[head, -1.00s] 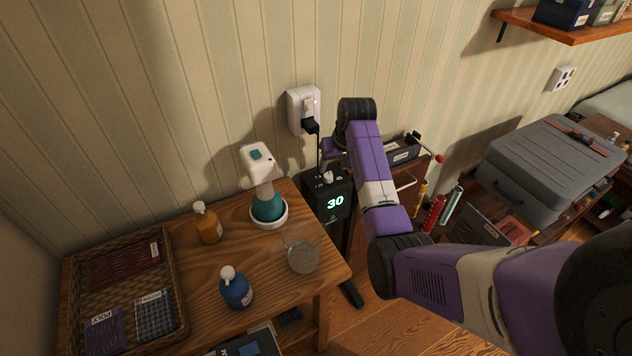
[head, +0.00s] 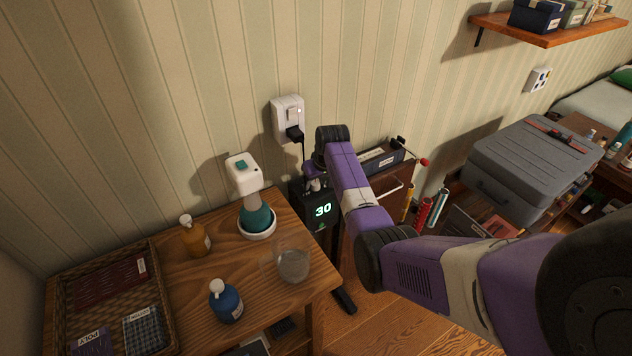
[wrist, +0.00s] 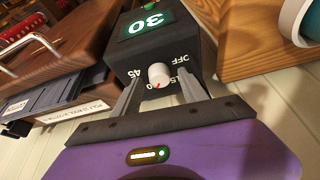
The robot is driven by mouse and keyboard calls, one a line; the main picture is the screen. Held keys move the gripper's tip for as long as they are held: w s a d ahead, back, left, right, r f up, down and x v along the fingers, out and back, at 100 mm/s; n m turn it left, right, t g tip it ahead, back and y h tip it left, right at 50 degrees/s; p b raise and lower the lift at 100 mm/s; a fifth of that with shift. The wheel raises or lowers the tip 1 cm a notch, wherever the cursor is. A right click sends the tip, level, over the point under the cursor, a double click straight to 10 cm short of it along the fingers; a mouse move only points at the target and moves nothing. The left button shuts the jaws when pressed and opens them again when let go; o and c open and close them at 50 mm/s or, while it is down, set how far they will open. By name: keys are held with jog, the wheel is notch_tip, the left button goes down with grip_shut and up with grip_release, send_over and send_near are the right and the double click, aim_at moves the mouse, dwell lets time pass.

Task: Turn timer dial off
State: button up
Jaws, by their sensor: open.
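The timer is a black box with a green display reading 30; it shows in the head view (head: 322,211) and the wrist view (wrist: 158,48). Its white dial (wrist: 159,75) is on the face nearest my gripper, with OFF, 15 and 45 printed around it. A red mark on the dial points roughly away from the display, between 45 and 15. My gripper (wrist: 160,84) is open, with one finger on each side of the dial in the picture. I cannot tell if the fingers touch it. In the head view my gripper (head: 314,178) hides most of the dial.
A wooden table (head: 200,285) stands left of the timer, with a teal-and-white device (head: 256,215), bottles and a glass bowl (head: 293,262). A wall outlet with a plug (head: 290,120) is behind. A file box (head: 378,160) sits close on the right.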

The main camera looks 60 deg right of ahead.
jog(key=shift+f, duration=0.15)
grip_shut()
